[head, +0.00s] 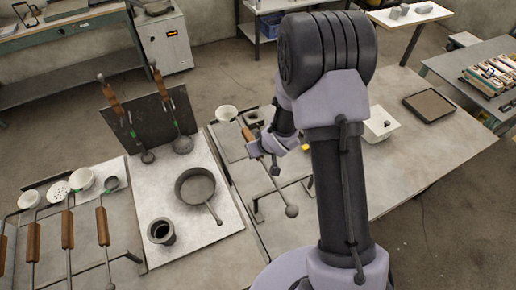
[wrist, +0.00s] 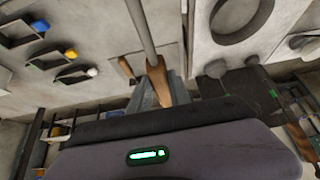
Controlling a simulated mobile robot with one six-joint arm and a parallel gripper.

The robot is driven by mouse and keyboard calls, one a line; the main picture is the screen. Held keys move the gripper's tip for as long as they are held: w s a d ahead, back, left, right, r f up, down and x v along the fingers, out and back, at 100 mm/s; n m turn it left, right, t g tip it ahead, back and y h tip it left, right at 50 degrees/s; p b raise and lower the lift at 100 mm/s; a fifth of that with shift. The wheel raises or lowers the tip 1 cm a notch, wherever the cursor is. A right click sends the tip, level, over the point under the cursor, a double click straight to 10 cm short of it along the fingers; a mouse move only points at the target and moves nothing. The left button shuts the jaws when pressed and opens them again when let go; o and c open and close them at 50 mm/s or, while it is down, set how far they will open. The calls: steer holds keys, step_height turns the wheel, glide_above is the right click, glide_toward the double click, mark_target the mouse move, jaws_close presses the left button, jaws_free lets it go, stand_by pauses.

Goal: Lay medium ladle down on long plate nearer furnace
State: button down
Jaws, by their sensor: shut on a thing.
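My gripper (wrist: 155,92) is shut on the wooden handle of a ladle (wrist: 160,72), whose metal shaft runs up out of the wrist view. In the head view my gripper (head: 264,146) is right of the wooden handle (head: 248,134); the shaft slopes down right to a small round grey bowl (head: 291,211). The ladle appears held above the table. A long pale plate (head: 215,205) lies to its left, bearing a grey pan (head: 195,187) and a dark cup (head: 161,231). A greyer plate (head: 230,145) lies partly under the handle. The furnace is probably the grey box (head: 166,40) behind.
A dark upright board (head: 140,122) with two leaning ladles stands behind the pale plate. Several wooden-handled ladles (head: 68,229) lie at the left. A white bowl (head: 227,113) sits beyond the handle. A white square dish (head: 381,124) and a dark tray (head: 429,105) stand at the right.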

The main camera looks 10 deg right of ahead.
steer(key=shift+s+a+f, duration=0.1)
steer(key=shift+f, duration=0.25)
step_height(320, 180, down, 7)
steer(key=b, duration=0.6)
steer(key=shift+f+b, duration=0.35)
steer(key=shift+b, duration=0.1)
steer(key=c, duration=1.1)
jaws_free()
steer(key=p+v, duration=0.5)
steer(key=v, duration=1.2)
steer(key=shift+s+p, duration=0.15)
steer(key=shift+p, duration=0.15)
step_height(320, 180, up, 7)
steer(key=p, duration=0.7)
